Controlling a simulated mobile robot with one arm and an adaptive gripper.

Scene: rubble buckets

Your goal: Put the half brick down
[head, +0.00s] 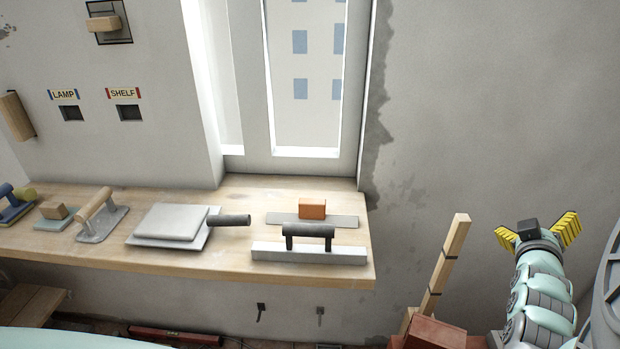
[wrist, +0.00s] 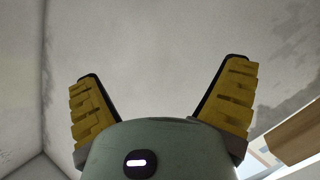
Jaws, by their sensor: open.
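My gripper (head: 538,232) is raised at the right of the head view, its yellow fingers spread apart with nothing between them. In the wrist view, my gripper (wrist: 162,75) is also open and empty, with only plain grey surface beyond the fingers. A reddish-brown brick-like block (head: 435,333) shows at the bottom edge, low and left of my gripper and apart from it. Its lower part is cut off, so I cannot tell whether it is the half brick or what it rests on.
A wooden sill (head: 110,262) carries several trowels and floats, with an orange block (head: 312,209) on a flat plate near its right end. An upright timber (head: 446,262) stands between the sill and my arm. Bare wall (head: 500,110) lies behind my gripper.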

